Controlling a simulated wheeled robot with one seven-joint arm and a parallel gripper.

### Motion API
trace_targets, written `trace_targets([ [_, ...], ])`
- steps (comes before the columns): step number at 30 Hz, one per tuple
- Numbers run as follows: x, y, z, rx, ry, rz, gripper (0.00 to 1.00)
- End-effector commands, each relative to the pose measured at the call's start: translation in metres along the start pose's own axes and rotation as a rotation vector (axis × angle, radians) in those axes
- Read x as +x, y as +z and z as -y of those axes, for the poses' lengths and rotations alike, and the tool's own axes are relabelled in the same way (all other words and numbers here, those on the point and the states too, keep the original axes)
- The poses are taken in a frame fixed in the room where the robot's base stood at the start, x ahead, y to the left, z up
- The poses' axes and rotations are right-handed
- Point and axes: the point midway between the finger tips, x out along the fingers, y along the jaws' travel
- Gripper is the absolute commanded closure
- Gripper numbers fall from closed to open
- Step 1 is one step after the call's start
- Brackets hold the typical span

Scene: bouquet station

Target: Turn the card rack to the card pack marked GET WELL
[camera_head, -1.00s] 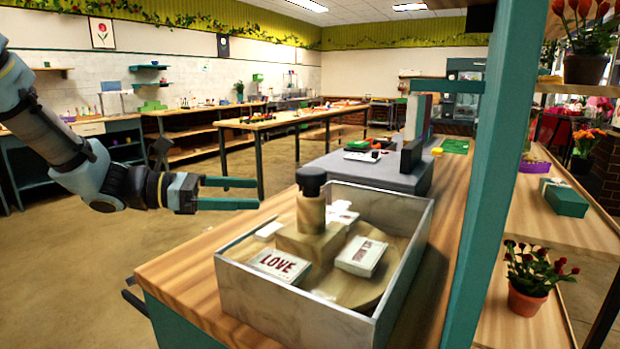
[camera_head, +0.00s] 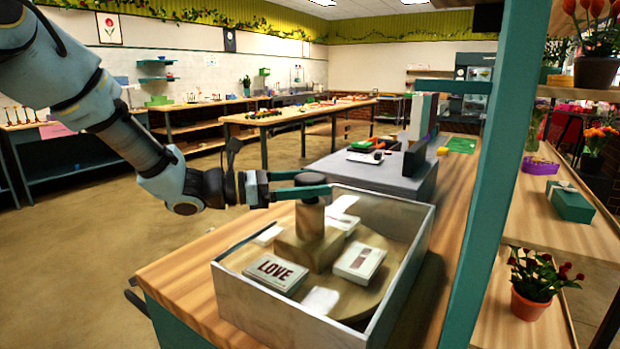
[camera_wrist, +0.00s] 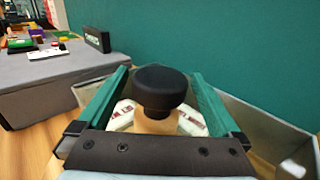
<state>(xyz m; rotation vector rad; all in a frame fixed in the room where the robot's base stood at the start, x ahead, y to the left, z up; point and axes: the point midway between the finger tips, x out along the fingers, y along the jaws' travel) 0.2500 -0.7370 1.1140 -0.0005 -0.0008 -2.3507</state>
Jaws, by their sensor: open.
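The card rack (camera_head: 367,294) is a round wooden turntable inside a grey open box (camera_head: 290,320). A wooden post (camera_head: 310,219) rises from its middle and carries a black knob (camera_wrist: 161,88). A LOVE pack (camera_head: 276,272) lies at the front left. Another pack (camera_head: 359,261) lies at the right, its print too small to read. A third pack (camera_head: 342,223) is partly hidden behind the post. My gripper (camera_head: 321,185) is open at knob height. In the wrist view its green fingers stand on either side of the knob, with gaps between.
The box stands on a wooden counter (camera_head: 187,263). A grey block (camera_head: 375,175) with small items is behind it. A teal upright post (camera_head: 488,190) stands close at the right. Open floor lies to the left.

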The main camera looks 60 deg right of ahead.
Motion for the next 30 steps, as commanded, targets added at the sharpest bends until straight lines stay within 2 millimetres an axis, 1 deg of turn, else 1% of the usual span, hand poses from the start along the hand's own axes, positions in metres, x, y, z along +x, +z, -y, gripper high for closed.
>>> trace_targets([
  [8,0.0020,-0.0006,-0.0004,0.000,0.001,-0.001,0.00],
  [9,0.0019,-0.0006,-0.0004,0.000,0.001,-0.001,0.01],
  [30,0.0017,-0.0003,-0.0003,0.000,0.001,-0.001,0.80],
])
